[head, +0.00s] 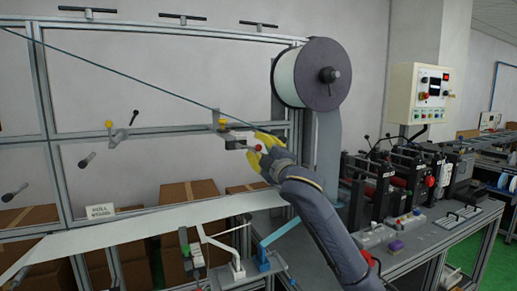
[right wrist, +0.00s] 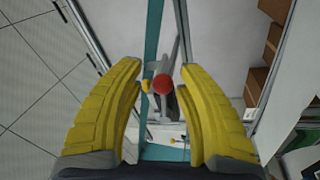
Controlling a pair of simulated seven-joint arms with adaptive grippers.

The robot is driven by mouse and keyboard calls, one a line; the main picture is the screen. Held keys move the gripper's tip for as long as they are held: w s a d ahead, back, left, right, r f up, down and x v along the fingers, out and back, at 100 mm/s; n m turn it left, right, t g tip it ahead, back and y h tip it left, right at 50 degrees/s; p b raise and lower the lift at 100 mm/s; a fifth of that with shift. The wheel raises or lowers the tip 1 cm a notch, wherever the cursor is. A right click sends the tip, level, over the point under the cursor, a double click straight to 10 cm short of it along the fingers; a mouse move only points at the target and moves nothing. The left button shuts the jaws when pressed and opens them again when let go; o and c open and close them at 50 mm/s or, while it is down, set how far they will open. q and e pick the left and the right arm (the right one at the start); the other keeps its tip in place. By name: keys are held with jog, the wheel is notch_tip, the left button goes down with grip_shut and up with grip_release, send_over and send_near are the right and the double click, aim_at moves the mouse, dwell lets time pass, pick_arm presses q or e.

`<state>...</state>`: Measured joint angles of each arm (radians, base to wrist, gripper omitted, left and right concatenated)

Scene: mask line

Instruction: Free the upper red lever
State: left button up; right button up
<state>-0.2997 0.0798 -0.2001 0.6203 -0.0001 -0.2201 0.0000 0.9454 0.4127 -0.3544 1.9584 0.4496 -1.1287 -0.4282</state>
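The red ball knob (head: 258,148) of a lever sits on a bracket at the frame's upright, beside my right gripper (head: 266,143). In the right wrist view the red knob (right wrist: 163,85) shows between the two yellow fingers of my right gripper (right wrist: 160,72). The fingers are spread, with a visible gap on both sides of the knob. I cannot tell how deep the knob lies between them. A grey lever arm (right wrist: 178,45) runs behind the knob, and a small yellow knob (right wrist: 146,86) is left of it. My left gripper is in neither view.
A large film roll (head: 300,75) hangs above my right gripper. A thin blue line slants down from upper left towards the gripper. A white web (head: 150,222) runs below. Machines stand on a bench (head: 440,235) at right. Cardboard boxes (head: 190,193) are behind the frame.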

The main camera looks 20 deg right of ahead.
jog(key=shift+o, duration=0.4)
jog(key=shift+s+f, duration=0.1)
jog(key=shift+s+f, duration=0.1)
jog(key=shift+s, duration=0.15)
jog(key=v, duration=1.1)
jog(key=shift+s, duration=0.15)
